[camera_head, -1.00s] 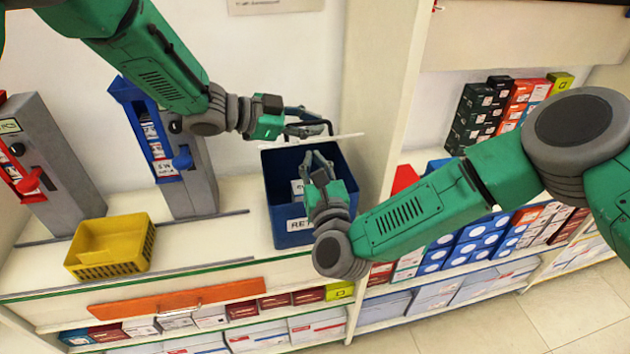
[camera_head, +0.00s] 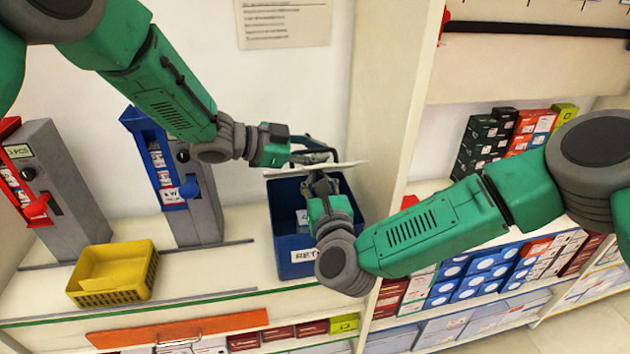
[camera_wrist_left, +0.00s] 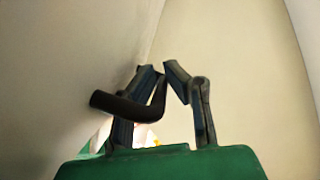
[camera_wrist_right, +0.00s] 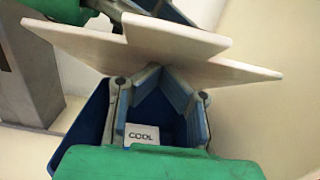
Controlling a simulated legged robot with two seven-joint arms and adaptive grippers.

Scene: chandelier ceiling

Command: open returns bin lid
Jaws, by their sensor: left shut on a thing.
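The blue returns bin (camera_head: 297,255), with a partly hidden "RET" label, stands on the white counter. Its thin white lid (camera_head: 345,169) is raised above the bin mouth, tilted, and shows large in the right wrist view (camera_wrist_right: 110,48). My left gripper (camera_head: 318,157) is shut on the lid's dark bar handle (camera_wrist_left: 125,105). My right gripper (camera_head: 322,182) is low over the bin mouth, under the lid. In the right wrist view its fingertips (camera_wrist_right: 158,70) come near each other at the lid's underside; the lid's edge makes their opening hard to judge.
A white box marked "COOL" (camera_wrist_right: 143,134) lies inside the bin. Left of it are a blue-grey dispenser (camera_head: 185,185) and a yellow basket (camera_head: 115,275). A white upright panel (camera_head: 385,110) stands close on the right. Counter between basket and bin is clear.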

